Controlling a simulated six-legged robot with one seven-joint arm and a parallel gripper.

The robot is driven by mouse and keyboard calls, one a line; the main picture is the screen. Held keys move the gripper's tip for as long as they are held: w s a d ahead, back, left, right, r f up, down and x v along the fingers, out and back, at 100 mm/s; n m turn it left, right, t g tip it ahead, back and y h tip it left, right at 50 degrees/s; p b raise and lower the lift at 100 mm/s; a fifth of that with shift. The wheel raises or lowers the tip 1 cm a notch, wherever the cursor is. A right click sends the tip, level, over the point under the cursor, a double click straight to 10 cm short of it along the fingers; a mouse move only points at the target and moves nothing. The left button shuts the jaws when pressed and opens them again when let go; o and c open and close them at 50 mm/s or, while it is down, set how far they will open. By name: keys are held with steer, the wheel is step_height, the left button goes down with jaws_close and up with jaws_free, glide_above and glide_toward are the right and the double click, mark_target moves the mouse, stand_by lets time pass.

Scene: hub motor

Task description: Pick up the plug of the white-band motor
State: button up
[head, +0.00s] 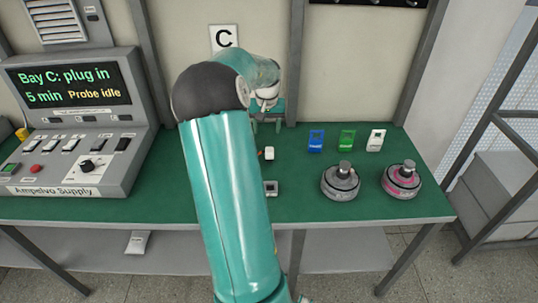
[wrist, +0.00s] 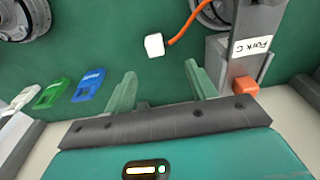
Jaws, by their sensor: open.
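A small white plug (wrist: 154,45) lies on the green bench top in the wrist view, with an orange cable running from it to the upper right. It also shows in the head view (head: 269,153), just right of my arm. The cable leads toward a motor (wrist: 208,12) cut off by the top edge of the wrist view; its band colour cannot be told. My arm hides that part of the bench in the head view. My gripper (wrist: 160,70) is open and empty, and the plug shows just beyond its two fingertips, apart from them. The gripper (head: 266,124) is small in the head view.
A grey stand labelled "Fork C" (wrist: 252,46) and an orange block (wrist: 245,87) are close right of my fingers. Blue (head: 316,141), green (head: 346,140) and white (head: 376,140) holders stand along the back. A grey motor (head: 340,183) and a pink-banded motor (head: 401,181) sit right.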

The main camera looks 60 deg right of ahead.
mark_target(269, 149)
steer(key=f, duration=0.4)
steer(key=d+f, duration=0.1)
steer(key=f, duration=0.4)
steer(key=d+f, duration=0.1)
steer(key=f, duration=0.4)
steer(key=shift+d+f, duration=0.1)
steer(key=shift+d, duration=0.05)
steer(key=c, duration=1.2)
